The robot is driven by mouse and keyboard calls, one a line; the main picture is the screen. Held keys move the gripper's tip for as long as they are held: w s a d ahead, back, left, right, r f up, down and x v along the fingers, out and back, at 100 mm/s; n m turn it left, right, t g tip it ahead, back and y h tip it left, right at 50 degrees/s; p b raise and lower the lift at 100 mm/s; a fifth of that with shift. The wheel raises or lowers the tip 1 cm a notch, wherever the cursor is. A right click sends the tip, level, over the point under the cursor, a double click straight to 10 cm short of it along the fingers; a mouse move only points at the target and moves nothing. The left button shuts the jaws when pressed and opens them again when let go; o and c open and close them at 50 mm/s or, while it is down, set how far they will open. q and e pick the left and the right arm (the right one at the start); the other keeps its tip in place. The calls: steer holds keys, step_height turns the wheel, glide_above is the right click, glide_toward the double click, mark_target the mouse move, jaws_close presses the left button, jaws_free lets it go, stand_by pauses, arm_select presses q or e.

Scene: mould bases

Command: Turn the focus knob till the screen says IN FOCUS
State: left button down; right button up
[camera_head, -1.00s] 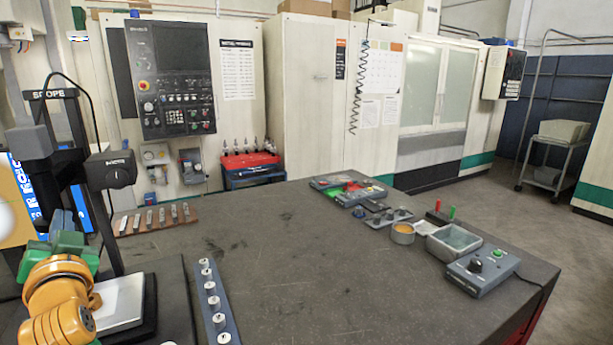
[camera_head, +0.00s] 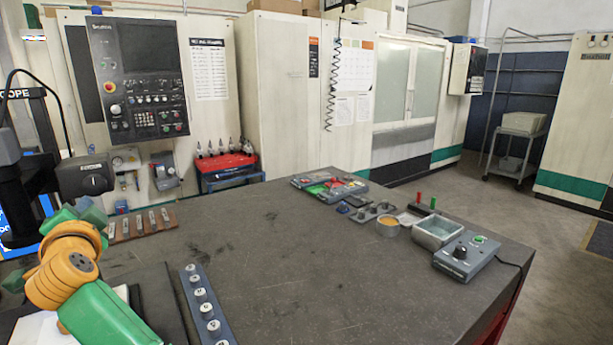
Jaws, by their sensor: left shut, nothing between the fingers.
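A dark microscope stand marked SCOPE (camera_head: 28,172) is at the left edge. The dark focus knob block (camera_head: 84,178) juts out from it to the right, with small pale lettering along its top. My left arm, green and orange, reaches up from the lower left. My left gripper (camera_head: 88,209) is shut and empty, just below the knob block in the picture; its tips are mostly hidden, and I cannot tell whether they touch it. A sliver of blue screen (camera_head: 14,238) shows at the left edge, with no readable focus message. My right gripper is out of view.
A rack of metal pieces (camera_head: 142,224) stands behind the arm. A blue-grey strip with several round pegs (camera_head: 204,302) lies on the dark table (camera_head: 300,270). A grey control box (camera_head: 466,256), a bin (camera_head: 437,231) and trays line the right. The table's middle is clear.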

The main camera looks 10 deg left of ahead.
arm_select(q)
steer(key=shift+a, duration=0.1)
steer(key=shift+w+a, duration=0.2)
steer(key=shift+w, duration=0.15)
steer(key=shift+r+p, duration=0.1)
steer(key=shift+p, duration=0.3)
steer(key=shift+a+r, duration=0.1)
stand_by(0.4)
steer(key=shift+s+a+r+p, duration=0.2)
steer(key=shift+r+p, duration=0.25)
steer(key=shift+p, duration=0.65)
steer(key=shift+s+a+r+p, duration=0.15)
steer(key=shift+r+p, duration=0.3)
steer(key=shift+p, duration=0.6)
steer(key=shift+a+r, duration=0.1)
steer(key=shift+a, duration=0.1)
steer(key=shift+s+p, duration=0.15)
steer(key=shift+p, duration=0.2)
